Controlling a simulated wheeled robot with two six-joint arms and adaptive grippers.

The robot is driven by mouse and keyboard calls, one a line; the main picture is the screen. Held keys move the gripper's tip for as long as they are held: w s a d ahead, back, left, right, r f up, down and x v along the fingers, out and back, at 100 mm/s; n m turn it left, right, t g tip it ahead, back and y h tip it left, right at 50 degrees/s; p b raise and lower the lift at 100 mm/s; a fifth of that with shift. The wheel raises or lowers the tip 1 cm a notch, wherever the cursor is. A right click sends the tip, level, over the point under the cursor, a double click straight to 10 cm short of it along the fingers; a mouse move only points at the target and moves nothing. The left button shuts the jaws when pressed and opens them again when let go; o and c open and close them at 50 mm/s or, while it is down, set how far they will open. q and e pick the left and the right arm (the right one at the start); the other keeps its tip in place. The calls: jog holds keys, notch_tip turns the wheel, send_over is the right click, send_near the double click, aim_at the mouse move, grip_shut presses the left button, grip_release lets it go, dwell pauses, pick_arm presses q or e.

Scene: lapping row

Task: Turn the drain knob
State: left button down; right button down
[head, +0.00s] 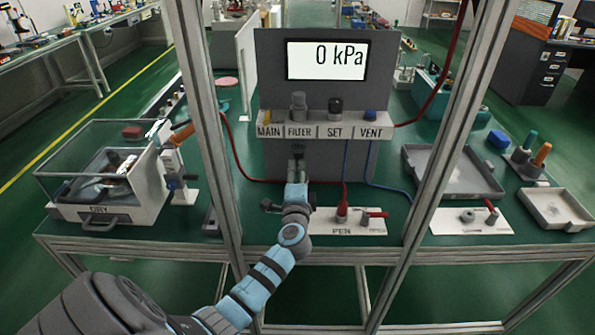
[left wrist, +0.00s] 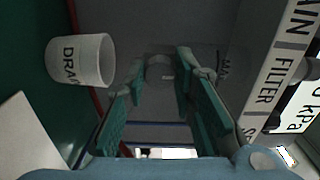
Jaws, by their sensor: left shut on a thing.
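My left gripper (head: 297,158) reaches up under the FILTER label of the grey pressure panel (head: 345,160). In the left wrist view its two green-padded fingers are shut on a small round grey knob (left wrist: 160,70), which I take to be the drain knob. A marking on its face is too small to read. In the head view the gripper hides the knob. A pale cup (left wrist: 82,60) marked DRAIN, only partly legible, shows left of the fingers in the wrist view. My right gripper is not in view.
The display (head: 327,60) reads 0 kPa. The ledge (head: 325,130) above my gripper is labelled MAIN, FILTER, SET and VENT. Red and blue hoses run around the panel. A clear-lidded box (head: 105,205) stands at left, a grey tray (head: 470,185) at right. Frame posts (head: 205,110) flank my arm.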

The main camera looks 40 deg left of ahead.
pick_arm(q)
jog(key=shift+f+m, duration=0.1)
jog(key=shift+m, duration=0.3)
jog(key=c, duration=1.3)
grip_release()
jog(key=shift+c, duration=0.2)
jog(key=v, duration=1.2)
jog(key=shift+d, duration=0.1)
